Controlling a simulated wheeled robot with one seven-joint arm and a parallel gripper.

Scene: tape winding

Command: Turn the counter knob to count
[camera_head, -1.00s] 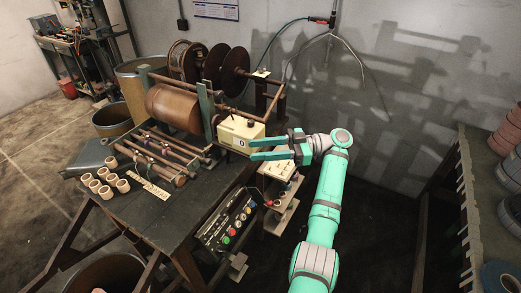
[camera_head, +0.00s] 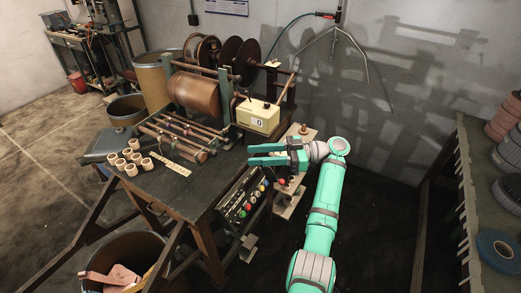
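The counter is a cream box (camera_head: 258,117) at the right end of the winding machine, with a small white display on its front that seems to read 0. I cannot clearly make out its knob. My gripper (camera_head: 250,155) is below the box in the picture, its two teal fingers pointing left. The fingers are apart with nothing between them. The gripper appears clear of the counter, though its exact distance is hard to judge.
A control panel (camera_head: 244,196) with coloured buttons hangs at the bench's right side, below my gripper. A narrow stand (camera_head: 290,197) is partly hidden behind the gripper. Cream spools (camera_head: 131,169) sit on the bench (camera_head: 190,205). A shelf (camera_head: 469,200) stands at right.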

